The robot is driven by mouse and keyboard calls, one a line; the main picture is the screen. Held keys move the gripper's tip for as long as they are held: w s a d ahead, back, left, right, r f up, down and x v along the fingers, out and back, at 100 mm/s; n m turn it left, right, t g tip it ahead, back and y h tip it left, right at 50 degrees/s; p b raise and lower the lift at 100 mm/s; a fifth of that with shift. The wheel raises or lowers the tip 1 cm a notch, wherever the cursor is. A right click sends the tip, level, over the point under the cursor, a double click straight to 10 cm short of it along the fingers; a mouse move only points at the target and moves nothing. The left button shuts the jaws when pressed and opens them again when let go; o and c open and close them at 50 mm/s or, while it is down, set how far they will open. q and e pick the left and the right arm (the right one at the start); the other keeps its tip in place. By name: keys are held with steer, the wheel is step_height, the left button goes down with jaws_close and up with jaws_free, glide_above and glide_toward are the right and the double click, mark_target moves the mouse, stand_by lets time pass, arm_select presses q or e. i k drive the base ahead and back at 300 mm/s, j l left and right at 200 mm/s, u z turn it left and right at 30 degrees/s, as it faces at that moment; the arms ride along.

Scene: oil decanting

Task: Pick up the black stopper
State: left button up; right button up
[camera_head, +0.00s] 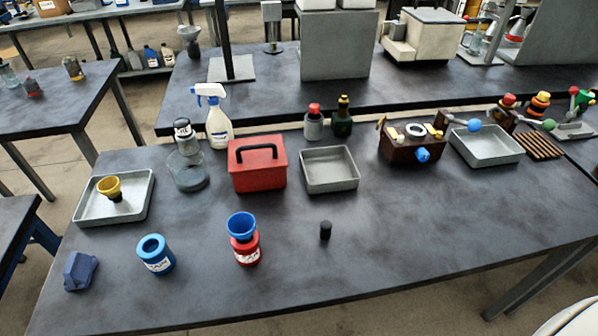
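The black stopper (325,230) is a small dark cylinder standing upright on the dark table, in the front middle of the head view. Nothing touches it. To its left stands a red container (245,250) with a white label and a blue funnel (241,225) in its top. Neither of my grippers shows in this view.
A blue container (156,254) and a dark blue block (80,271) are at front left. Behind the stopper are a red toolbox (257,164) and a grey tray (329,187). The table around and right of the stopper is clear.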

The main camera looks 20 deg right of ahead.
mark_target(326, 226)
steer(key=k+l+u, duration=0.1)
steer(key=l, duration=0.35)
steer(key=k+l+u, duration=0.1)
steer(key=l, duration=0.35)
steer(key=k+l+u, duration=0.15)
steer(key=l, duration=0.3)
